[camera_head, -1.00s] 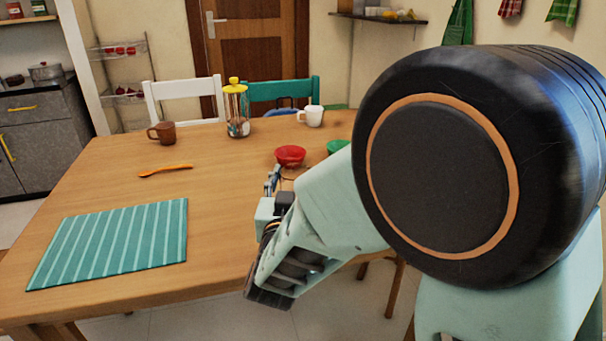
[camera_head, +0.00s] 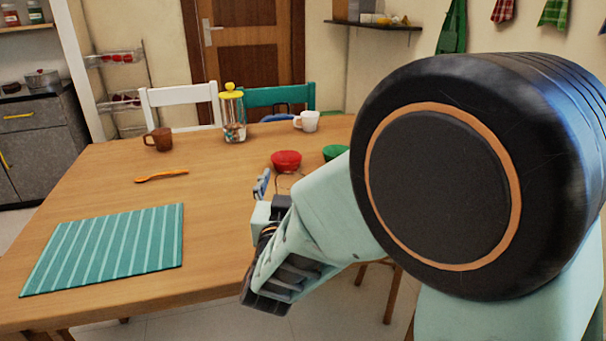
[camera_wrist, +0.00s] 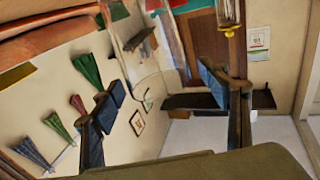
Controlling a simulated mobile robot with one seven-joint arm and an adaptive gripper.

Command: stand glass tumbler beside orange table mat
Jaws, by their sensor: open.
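My gripper (camera_wrist: 158,90) has its two dark fingers spread apart in the wrist view. A clear curved shape, which looks like the glass tumbler (camera_wrist: 143,50), shows beyond and between the fingers; I cannot tell whether it touches them. In the head view my gripper (camera_head: 262,187) is over the table's right part, near the red bowl, and a faint curved outline shows beside it. I cannot make out an orange mat for certain. The mat I see clearly is teal and striped (camera_head: 105,250), on the table's front left.
The wooden table (camera_head: 215,215) also holds an orange spoon (camera_head: 161,176), brown mug (camera_head: 158,139), yellow-lidded jar (camera_head: 233,118), white mug (camera_head: 307,121), red bowl (camera_head: 286,160) and green bowl (camera_head: 336,152). The middle of the table is clear. My arm hides its right side.

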